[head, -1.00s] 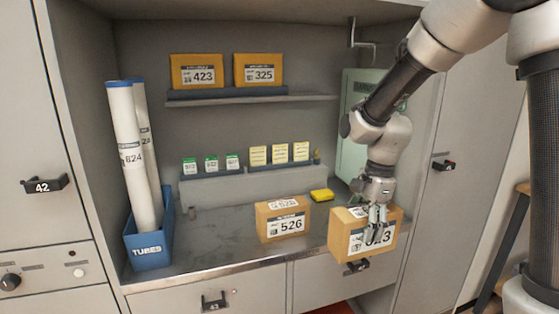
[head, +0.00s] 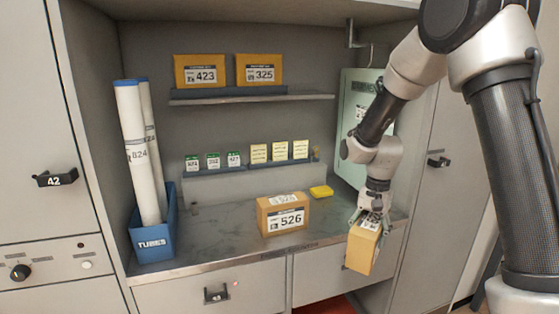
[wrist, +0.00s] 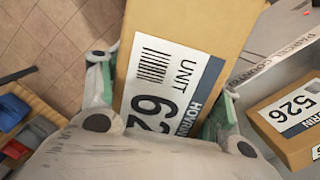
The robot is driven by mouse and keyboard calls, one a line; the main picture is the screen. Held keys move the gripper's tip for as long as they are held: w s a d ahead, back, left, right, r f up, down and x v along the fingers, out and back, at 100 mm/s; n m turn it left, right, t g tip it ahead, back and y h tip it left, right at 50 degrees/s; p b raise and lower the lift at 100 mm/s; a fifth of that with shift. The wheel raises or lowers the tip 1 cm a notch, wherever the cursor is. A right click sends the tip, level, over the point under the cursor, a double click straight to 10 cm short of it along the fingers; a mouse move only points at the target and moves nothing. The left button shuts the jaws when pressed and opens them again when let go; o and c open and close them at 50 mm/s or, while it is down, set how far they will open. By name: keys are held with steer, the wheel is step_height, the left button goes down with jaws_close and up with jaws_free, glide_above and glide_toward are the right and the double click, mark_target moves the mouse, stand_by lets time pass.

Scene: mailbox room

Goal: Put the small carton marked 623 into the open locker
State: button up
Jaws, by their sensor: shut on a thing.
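My gripper (head: 370,214) is shut on the small carton (head: 362,251), in front of the counter's right edge in the head view. The carton is brown cardboard, hangs tilted below the fingers and has a narrow side toward the head camera. In the wrist view my gripper (wrist: 163,95) has a finger on each side of the carton (wrist: 190,25). Its white label reads UNIT and 62; the last digit is hidden. An opening with a red surface (head: 338,306) shows below the right front panel; I cannot tell whether it is the open locker.
Carton 526 (head: 282,215) stands on the counter (head: 225,240), left of my gripper. A yellow block (head: 321,192) lies behind it. A blue tube bin (head: 153,241) stands at left. Closed doors numbered 42 (head: 54,179) and 43 (head: 216,295) show. Cartons 423 and 325 sit on the shelf.

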steer(key=w+d+f+n, duration=0.1)
steer(key=f+n, duration=0.1)
steer(key=w+d+f+n, duration=0.1)
steer(key=d+f+n, duration=0.1)
steer(key=f, duration=0.1)
steer(key=w+d+f+n, duration=0.1)
steer(key=f+n, duration=0.1)
steer(key=n, duration=0.1)
steer(key=shift+w+d+f+g+h, duration=0.2)
steer(key=shift+g+h, duration=0.1)
steer(key=shift+g, duration=0.1)
stand_by(0.9)
